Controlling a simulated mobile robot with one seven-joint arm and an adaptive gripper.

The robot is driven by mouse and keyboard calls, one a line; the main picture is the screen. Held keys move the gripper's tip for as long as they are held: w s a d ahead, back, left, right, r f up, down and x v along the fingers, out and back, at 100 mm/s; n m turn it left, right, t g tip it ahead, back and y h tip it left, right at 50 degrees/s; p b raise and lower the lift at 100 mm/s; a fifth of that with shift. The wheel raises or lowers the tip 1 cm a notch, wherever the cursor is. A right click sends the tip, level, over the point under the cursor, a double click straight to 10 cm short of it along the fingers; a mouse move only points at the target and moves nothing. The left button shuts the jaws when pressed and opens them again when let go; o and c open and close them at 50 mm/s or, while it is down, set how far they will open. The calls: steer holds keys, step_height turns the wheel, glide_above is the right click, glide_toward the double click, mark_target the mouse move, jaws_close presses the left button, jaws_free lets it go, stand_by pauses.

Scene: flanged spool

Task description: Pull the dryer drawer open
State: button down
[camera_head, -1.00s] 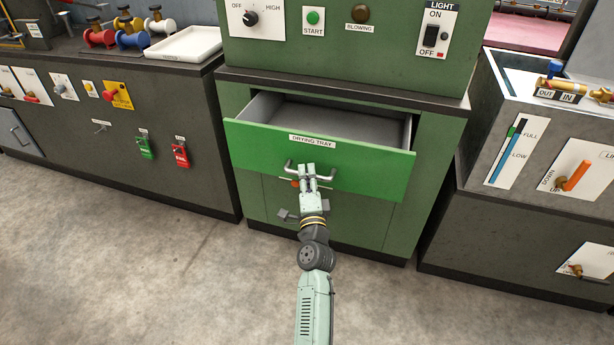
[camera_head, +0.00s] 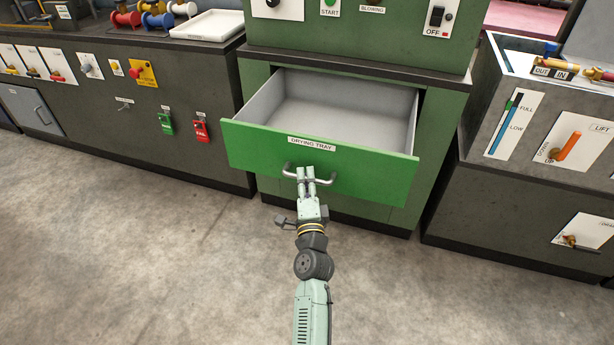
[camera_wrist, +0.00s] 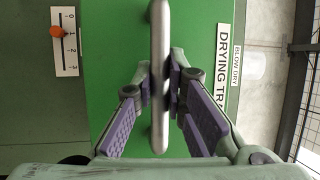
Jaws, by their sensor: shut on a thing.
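The dryer drawer (camera_head: 260,149), with a bright green front labelled "DRYING TRAY", stands well out of the green dryer cabinet (camera_head: 441,135). Its grey inside (camera_head: 345,109) looks empty. The metal bar handle (camera_head: 331,180) runs across the drawer front. My gripper (camera_head: 306,175) is at the middle of this handle, with its fingers shut on the bar. In the wrist view the handle (camera_wrist: 159,45) runs upright between the purple-padded fingers (camera_wrist: 160,88). The parts of the bar between the fingertips are partly hidden.
A grey unit with an orange lever (camera_head: 571,147) stands on the right. The concrete floor (camera_head: 180,260) in front is clear.

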steer(key=c, duration=1.6)
jaws_free()
steer(key=shift+r, duration=0.1)
